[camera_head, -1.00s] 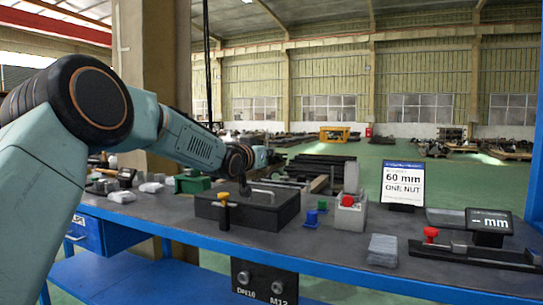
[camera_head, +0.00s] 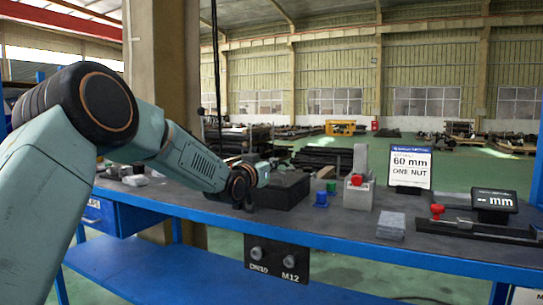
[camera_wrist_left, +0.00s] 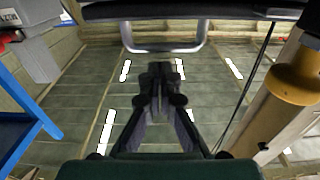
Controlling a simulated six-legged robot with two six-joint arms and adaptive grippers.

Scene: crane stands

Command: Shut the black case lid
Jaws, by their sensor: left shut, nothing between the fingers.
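The black case (camera_head: 288,190) stands on the bench, its left part hidden behind my left arm in the head view. Its visible top looks low and flat; I cannot tell whether the lid is fully shut. In the left wrist view the gripper fingers (camera_wrist_left: 160,82) are shut and empty, pointing toward the roof. A black edge with a grey metal handle (camera_wrist_left: 165,47) crosses the top of that view, beyond the fingertips. My right gripper is out of view.
A blue block (camera_head: 321,200) and a grey block with a red part (camera_head: 357,193) stand right of the case. A sign (camera_head: 410,166), grey packets (camera_head: 391,225) and a gauge (camera_head: 494,201) are farther right. A yellow round part (camera_wrist_left: 297,80) is at the wrist view's right.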

